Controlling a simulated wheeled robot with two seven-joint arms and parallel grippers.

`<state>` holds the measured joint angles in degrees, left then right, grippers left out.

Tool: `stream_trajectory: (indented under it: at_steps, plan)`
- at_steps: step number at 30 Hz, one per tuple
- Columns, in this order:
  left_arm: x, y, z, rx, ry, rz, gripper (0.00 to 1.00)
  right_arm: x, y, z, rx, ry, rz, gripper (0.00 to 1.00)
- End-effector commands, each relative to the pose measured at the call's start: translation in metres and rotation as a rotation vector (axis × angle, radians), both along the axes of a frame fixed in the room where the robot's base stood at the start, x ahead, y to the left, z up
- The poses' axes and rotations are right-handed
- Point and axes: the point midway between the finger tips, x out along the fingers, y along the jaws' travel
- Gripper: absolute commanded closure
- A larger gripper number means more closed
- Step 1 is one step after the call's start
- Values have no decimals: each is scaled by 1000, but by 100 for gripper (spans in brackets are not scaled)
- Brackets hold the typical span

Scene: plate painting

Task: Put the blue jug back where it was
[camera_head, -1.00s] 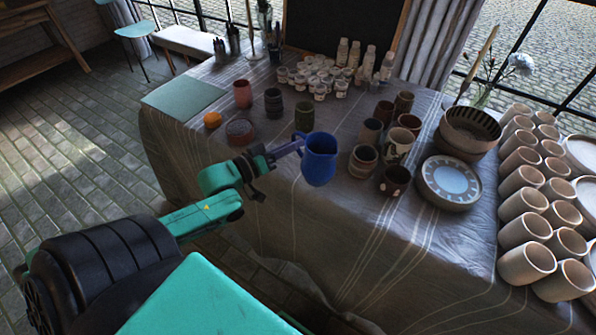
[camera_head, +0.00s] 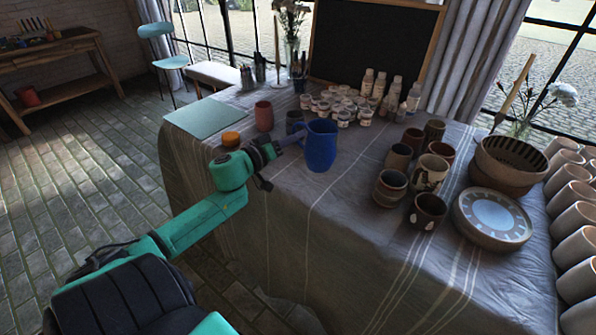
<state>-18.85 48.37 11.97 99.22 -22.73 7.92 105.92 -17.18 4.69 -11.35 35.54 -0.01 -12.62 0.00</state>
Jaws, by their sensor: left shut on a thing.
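The blue jug (camera_head: 321,146) is upright over the front part of the cloth-covered table (camera_head: 330,215). My left gripper (camera_head: 290,139) reaches in from the left and is shut on the jug's left side, where the handle is. I cannot tell whether the jug's base touches the cloth or is a little above it. The jug and gripper hide part of the tabletop behind them. My right gripper is not in view.
Several cups and mugs (camera_head: 391,187) stand right of the jug, with plates (camera_head: 492,219) and a striped bowl (camera_head: 509,166) beyond. Small paint pots (camera_head: 343,118) and bottles are behind. A red cup (camera_head: 264,116), dark cup (camera_head: 295,122) and orange item (camera_head: 231,139) stand left.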

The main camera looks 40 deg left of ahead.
Motion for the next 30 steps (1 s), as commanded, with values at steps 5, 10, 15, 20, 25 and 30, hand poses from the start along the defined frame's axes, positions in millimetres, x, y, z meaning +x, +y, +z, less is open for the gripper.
stream_trajectory:
  at_steps: [5, 10, 15, 20, 25, 30]
  plan:
    - [0, 0, -39, -4, -4, -2, 100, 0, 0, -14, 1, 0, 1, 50]
    - [0, -1, -62, -5, -3, -2, 100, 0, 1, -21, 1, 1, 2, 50]
    - [0, -1, -87, -3, -4, -2, 100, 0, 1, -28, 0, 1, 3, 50]
    - [0, -1, -85, -1, -4, -4, 100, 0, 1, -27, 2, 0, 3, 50]
    - [0, -1, -89, 0, 0, -2, 74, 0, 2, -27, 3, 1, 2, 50]
    - [0, -1, -88, 0, 0, -2, 59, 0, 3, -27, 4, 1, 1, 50]
